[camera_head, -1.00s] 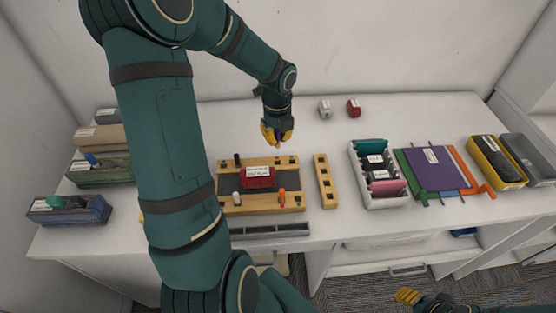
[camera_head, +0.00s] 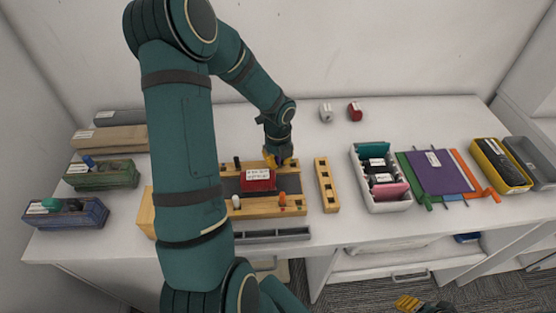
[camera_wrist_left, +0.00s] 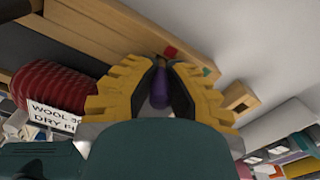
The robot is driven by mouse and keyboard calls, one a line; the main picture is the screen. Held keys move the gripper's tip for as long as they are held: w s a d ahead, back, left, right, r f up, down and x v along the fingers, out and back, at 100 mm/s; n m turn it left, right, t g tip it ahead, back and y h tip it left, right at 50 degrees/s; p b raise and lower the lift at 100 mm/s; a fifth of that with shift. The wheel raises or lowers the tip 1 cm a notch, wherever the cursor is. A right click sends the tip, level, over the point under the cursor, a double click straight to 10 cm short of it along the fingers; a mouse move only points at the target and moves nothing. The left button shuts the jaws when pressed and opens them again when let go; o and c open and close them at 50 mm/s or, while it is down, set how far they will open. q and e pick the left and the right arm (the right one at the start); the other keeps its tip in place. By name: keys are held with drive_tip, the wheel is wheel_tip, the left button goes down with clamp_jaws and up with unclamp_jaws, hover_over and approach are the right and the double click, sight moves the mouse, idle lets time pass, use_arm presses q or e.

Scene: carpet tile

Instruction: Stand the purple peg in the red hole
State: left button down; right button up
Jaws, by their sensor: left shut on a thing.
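My left gripper (camera_head: 281,162) is at the back right corner of the wooden board (camera_head: 262,207). In the left wrist view its yellow fingers (camera_wrist_left: 160,88) are shut on the purple peg (camera_wrist_left: 160,86), which sits between them. The red marking of the hole (camera_wrist_left: 170,52) shows on the board just past the peg's far end. I cannot tell whether the peg touches the board; the fingers hide it in the head view. My right gripper (camera_head: 408,302) is at the bottom edge, away from the table; its jaws are unclear.
A dark peg (camera_head: 237,163), a white peg (camera_head: 236,202) and an orange peg (camera_head: 282,199) stand in the board around a labelled red bundle (camera_head: 258,184). A narrow wooden strip (camera_head: 327,186) lies just right. A white tray (camera_head: 380,206) stands farther right. The table behind is mostly clear.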

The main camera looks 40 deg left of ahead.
use_arm(q)
drive_tip(key=shift+f, duration=0.2)
drive_tip(key=c, duration=1.1)
unclamp_jaws()
drive_tip(key=shift+r, duration=0.1)
wheel_tip(320, 180, up, 12)
drive_tip(key=shift+r+p, duration=0.1)
drive_tip(key=shift+p, duration=0.95)
